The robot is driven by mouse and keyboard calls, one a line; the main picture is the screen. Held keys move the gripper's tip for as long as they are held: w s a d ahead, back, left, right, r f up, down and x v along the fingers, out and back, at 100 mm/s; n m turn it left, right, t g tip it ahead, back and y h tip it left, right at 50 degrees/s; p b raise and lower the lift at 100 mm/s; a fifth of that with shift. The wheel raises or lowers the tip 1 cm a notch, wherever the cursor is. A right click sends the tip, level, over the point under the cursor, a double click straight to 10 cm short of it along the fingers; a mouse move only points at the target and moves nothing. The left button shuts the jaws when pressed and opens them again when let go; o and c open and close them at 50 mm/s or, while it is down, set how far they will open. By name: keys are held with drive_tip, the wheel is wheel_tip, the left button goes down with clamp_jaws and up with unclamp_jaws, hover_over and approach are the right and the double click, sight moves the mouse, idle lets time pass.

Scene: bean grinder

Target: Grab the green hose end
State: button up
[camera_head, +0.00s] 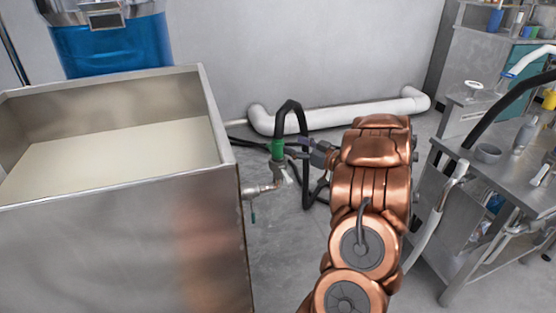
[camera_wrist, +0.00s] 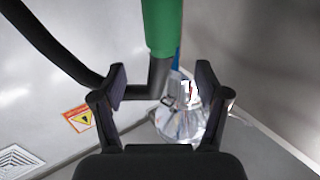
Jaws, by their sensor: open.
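The green hose end (camera_head: 277,149) stands roughly upright near the right side of the steel tank, with a black hose (camera_head: 289,104) arching above it. In the wrist view the green hose end (camera_wrist: 161,28) comes down from the top edge, with a dark elbow piece (camera_wrist: 158,76) below it. My gripper (camera_head: 296,151) is just right of the green end in the head view. In the wrist view my gripper (camera_wrist: 162,85) is open, one finger either side of the dark piece. The green part shows above the fingertips. I cannot tell whether anything touches.
The steel tank (camera_head: 120,245) with pale contents fills the left. A metal valve (camera_head: 260,189) sticks out from its side. A white pipe (camera_head: 335,115) runs along the wall. A metal cart (camera_head: 510,160) with items stands at the right. Some grey floor is clear.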

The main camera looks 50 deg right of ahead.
sight(283, 141)
drive_tip(key=shift+w+a+b, duration=0.15)
drive_tip(key=shift+w+b, duration=0.3)
drive_tip(key=shift+w, duration=0.7)
drive_tip(key=shift+w+a+b, duration=0.2)
drive_tip(key=shift+w+b, duration=0.3)
drive_tip(key=shift+w, duration=0.7)
drive_tip(key=shift+w+a+b, duration=0.15)
drive_tip(key=shift+w+b, duration=0.3)
drive_tip(key=shift+w, duration=0.7)
clamp_jaws()
